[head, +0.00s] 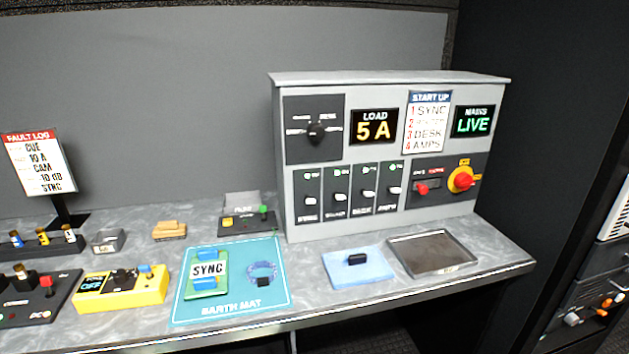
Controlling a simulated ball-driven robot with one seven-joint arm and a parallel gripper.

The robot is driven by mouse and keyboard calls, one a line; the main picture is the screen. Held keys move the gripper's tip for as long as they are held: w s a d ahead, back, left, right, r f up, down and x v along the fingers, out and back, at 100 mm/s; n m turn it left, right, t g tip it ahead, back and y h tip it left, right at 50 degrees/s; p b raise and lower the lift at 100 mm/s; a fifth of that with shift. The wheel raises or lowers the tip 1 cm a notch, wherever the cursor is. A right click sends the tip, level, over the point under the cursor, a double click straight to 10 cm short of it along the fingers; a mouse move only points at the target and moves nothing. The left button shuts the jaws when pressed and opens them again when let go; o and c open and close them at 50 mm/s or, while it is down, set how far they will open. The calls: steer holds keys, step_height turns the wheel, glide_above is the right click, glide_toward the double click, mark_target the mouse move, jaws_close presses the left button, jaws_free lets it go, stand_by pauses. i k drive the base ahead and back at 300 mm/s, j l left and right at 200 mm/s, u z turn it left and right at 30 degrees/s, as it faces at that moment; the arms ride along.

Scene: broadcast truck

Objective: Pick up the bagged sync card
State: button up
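A green card with blue parts and a white SYNC label (208,270) lies on the left half of the teal earth mat (235,301). I cannot tell whether a bag covers it. A dark blue coiled strap with a black block (263,272) lies to its right on the same mat. My gripper is not in view.
A yellow meter (120,291) stands left of the mat. A light blue cloth (375,273) with a black block and an empty grey tray (433,252) lie to the right. The grey power panel (388,155) stands behind. A small switch box (246,223) is behind the mat.

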mark_target(207, 274)
steer(key=u, duration=1.05)
